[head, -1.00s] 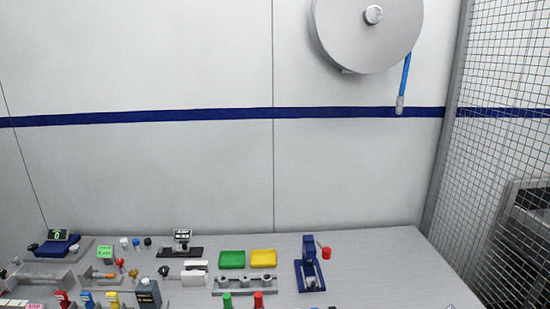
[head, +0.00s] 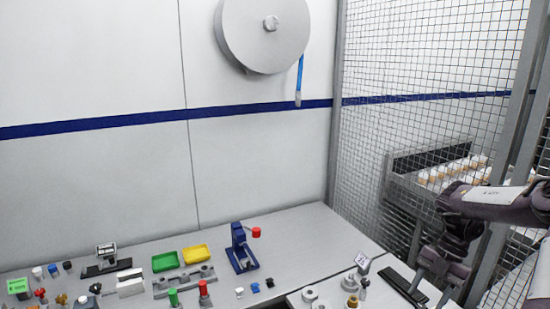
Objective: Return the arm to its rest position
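My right arm comes in from the right edge in the head view, bends down at a dark joint and ends in my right gripper (head: 432,287). Its two fingers point down and look spread apart, with nothing seen between them. It hangs at the right end of the worktop, near a long black bar (head: 401,286). My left gripper and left arm are not in view.
A grey worktop (head: 300,222) carries a blue press with a red knob (head: 241,252), a green tray (head: 165,261), a yellow tray (head: 196,254) and several small parts. A wire mesh fence (head: 400,120) stands at the right. The worktop's back right is clear.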

